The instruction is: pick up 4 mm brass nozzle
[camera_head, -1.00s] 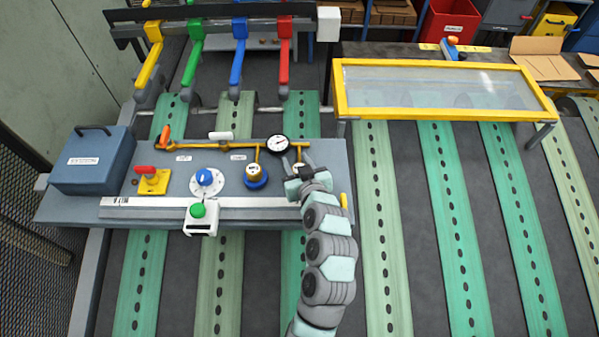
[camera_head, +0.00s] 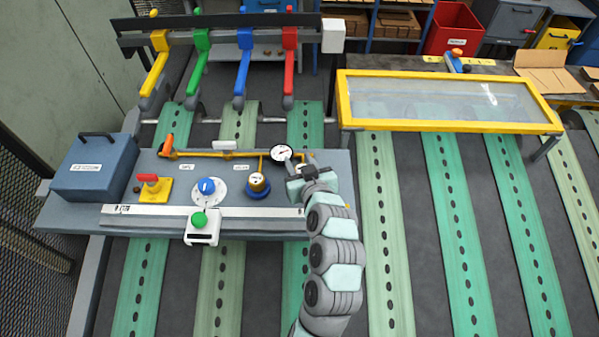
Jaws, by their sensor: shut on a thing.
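My gripper (camera_head: 299,165) is at the right end of the grey bench, just right of the round dial gauge (camera_head: 281,153). It is shut on a small brass piece, which the fingers and wrist almost wholly hide; its size marking cannot be read.
The bench (camera_head: 222,168) also holds a blue box (camera_head: 92,170), a red-handled yellow block (camera_head: 152,189), a blue knob on a white dial (camera_head: 206,187) and a green-button unit (camera_head: 200,228). A yellow pipe (camera_head: 215,154) runs behind. A yellow-framed glass panel (camera_head: 345,105) stands to the right.

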